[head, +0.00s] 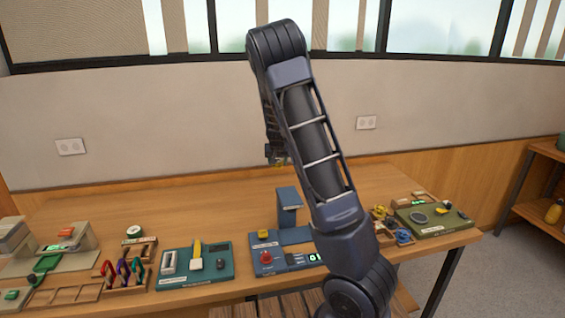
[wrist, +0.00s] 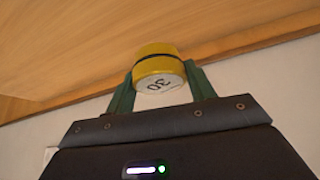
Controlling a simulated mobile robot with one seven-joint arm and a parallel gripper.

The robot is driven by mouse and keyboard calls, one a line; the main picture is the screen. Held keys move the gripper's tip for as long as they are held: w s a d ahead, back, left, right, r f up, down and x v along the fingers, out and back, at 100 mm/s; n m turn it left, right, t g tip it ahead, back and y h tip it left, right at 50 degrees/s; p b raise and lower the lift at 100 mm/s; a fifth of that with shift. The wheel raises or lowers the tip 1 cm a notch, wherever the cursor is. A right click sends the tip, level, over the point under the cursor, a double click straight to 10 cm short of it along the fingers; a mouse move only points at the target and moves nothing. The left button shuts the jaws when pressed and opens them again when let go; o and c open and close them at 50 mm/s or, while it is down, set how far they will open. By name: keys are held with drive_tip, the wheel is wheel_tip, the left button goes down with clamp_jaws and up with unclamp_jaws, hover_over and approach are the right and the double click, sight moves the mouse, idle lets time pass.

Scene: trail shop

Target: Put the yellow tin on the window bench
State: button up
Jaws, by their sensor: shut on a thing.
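My gripper (wrist: 157,82) has its two green fingers shut on the yellow tin (wrist: 155,66), one on each side. The tin is a short yellow cylinder with a dark band, and its pale round face with dark figures faces the wrist camera. The window bench (head: 215,205) is the long wooden top below the windows in the head view. In the head view my gripper is mostly hidden behind my arm, above the back part of the bench. A wooden surface (wrist: 60,50) shows beyond the tin in the wrist view; I cannot tell the gap between them.
Along the bench's front stand a green tool board (head: 183,268), a blue device with a red button (head: 268,262), a rack of coloured carabiners (head: 125,275) and a green mat (head: 432,218). The back left of the bench is bare. A wooden shelf (head: 540,205) stands at right.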

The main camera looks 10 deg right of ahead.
drive_tip(key=s+a+f+n+g+y, duration=0.15)
drive_tip(key=s+a+n, duration=0.35)
drive_tip(key=a, duration=0.9)
drive_tip(key=s+a+f+n+g+y, duration=0.1)
drive_tip(key=s+a+f+n+y, duration=0.15)
drive_tip(key=a+n, duration=0.7)
drive_tip(key=s+a+f+n+g+y, duration=0.1)
drive_tip(key=s+a+n+g+y, duration=0.15)
drive_tip(key=a, duration=1.45)
drive_tip(key=s+a+r+n+g+h, duration=0.25)
drive_tip(key=s+a+n, duration=0.75)
drive_tip(key=s+a, duration=0.6)
drive_tip(key=s+a+r+n+g+h, duration=0.2)
drive_tip(key=s+a+r+n+g, duration=0.15)
drive_tip(key=s+a+n, duration=0.9)
drive_tip(key=shift+s+a+f+m+g, duration=0.15)
drive_tip(key=shift+s+f+m, duration=0.6)
drive_tip(key=shift+f, duration=1.65)
drive_tip(key=shift+s+a+f+m+g, duration=0.1)
drive_tip(key=shift+s+f+m, duration=0.25)
drive_tip(key=shift+s+f, duration=1.4)
drive_tip(key=shift+s+a+f+m+g, duration=0.2)
drive_tip(key=shift+f+m, duration=0.35)
drive_tip(key=shift+f, duration=2.45)
drive_tip(key=shift+d+f, duration=0.1)
drive_tip(key=shift+f, duration=0.15)
